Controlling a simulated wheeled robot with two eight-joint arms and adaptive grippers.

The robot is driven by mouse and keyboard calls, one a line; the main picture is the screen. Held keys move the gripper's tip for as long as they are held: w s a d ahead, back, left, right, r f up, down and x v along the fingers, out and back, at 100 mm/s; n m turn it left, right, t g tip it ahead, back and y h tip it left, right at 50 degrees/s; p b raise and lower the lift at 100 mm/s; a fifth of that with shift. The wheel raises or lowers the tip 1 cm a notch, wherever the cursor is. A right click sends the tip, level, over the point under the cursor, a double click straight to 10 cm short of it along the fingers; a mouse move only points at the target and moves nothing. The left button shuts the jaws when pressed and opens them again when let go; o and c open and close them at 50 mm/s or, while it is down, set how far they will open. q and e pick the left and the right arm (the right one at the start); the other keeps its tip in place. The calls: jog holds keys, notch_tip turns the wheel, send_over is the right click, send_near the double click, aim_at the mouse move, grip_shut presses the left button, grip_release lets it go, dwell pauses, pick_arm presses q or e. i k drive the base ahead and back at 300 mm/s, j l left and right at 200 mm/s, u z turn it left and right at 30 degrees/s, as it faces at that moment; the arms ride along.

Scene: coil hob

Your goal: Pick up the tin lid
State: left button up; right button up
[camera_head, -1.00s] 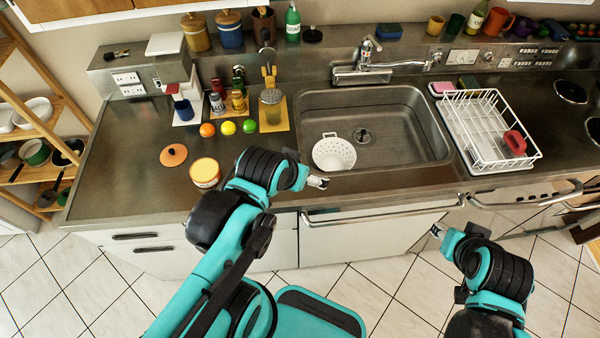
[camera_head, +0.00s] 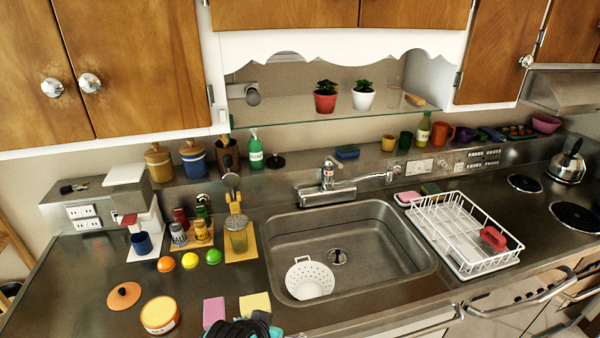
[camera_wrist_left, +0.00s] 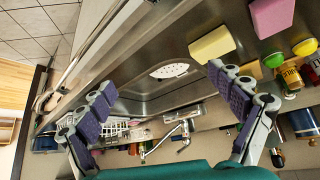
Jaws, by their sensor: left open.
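The tin lid (camera_head: 124,296) is a flat orange disc with a dark knob, lying on the counter at the lower left of the head view. An open-looking round orange tin with a pale yellow top (camera_head: 160,315) stands just right of it. My left arm shows only at the bottom edge of the head view, right of the lid and tin. In the wrist view my left gripper (camera_wrist_left: 160,82) has its fingers wide apart with nothing between them, above the counter and sink area. The lid is not visible in the wrist view. My right gripper is out of view.
A pink block (camera_head: 214,312) and a yellow block (camera_head: 255,304) lie between the tin and the sink (camera_head: 385,262). An orange fruit (camera_head: 165,263), a lemon (camera_head: 189,260) and a lime (camera_head: 213,257) sit behind. A blue mug (camera_head: 141,243) stands farther back. Counter left of the lid is clear.

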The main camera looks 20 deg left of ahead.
aim_at(124, 295)
jog(key=u, duration=1.85)
